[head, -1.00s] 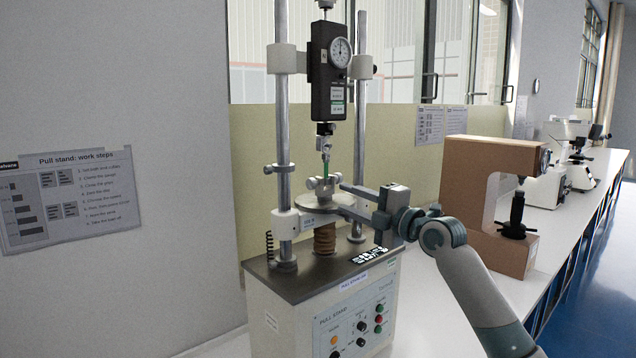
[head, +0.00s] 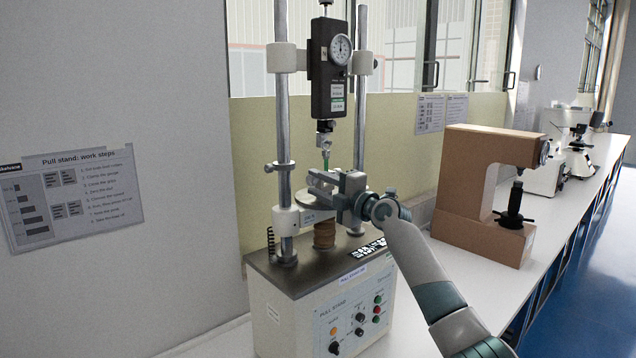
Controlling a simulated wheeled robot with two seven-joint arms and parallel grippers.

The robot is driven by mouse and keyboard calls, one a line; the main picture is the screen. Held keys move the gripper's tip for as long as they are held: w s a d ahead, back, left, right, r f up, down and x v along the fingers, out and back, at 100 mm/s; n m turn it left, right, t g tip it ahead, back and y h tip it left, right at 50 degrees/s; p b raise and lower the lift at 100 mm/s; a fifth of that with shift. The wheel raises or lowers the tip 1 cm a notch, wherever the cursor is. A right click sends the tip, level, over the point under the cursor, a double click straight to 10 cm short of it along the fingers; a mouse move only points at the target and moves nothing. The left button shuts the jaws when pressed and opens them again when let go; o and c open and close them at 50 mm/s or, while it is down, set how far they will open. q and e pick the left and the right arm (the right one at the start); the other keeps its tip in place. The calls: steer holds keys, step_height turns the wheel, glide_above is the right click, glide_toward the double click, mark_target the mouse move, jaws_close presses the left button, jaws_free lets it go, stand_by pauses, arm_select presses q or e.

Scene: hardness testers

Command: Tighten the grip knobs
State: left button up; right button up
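The pull stand (head: 320,290) stands on the bench with two upright columns and a dark force gauge (head: 330,75) with a round dial. The lower grip sits on the round plate above the brown spring (head: 324,234). My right gripper (head: 312,188) reaches in from the right at the lower grip. Its two fingers are apart, one above and one below. The gripper largely hides the lower grip, and I cannot make out its knob or any contact. My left gripper is out of view.
The stand's front panel (head: 350,315) carries buttons and knobs. A brown hardness tester (head: 470,190) stands to the right, with white instruments (head: 560,150) farther along the bench. A work-steps sheet (head: 80,197) hangs on the left wall. Bare bench (head: 415,300) lies right of the stand.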

steer(key=c, duration=0.8)
steer(key=shift+o, duration=0.2)
steer(key=shift+r, duration=0.1)
steer(key=shift+r+g+h+p, duration=0.5)
steer(key=shift+g+h+p, duration=0.3)
steer(key=shift+g+p, duration=0.35)
steer(key=g+p, duration=0.1)
steer(key=p, duration=0.1)
steer(key=g+h+p, duration=0.1)
steer(key=shift+w+a+r+h+p, duration=0.1)
steer(key=shift+r+h+p, duration=0.2)
steer(key=shift+r+p, duration=0.1)
steer(key=shift+f+g+h+p, duration=0.2)
steer(key=shift+g+h+p, duration=0.2)
steer(key=shift+g+p, duration=0.4)
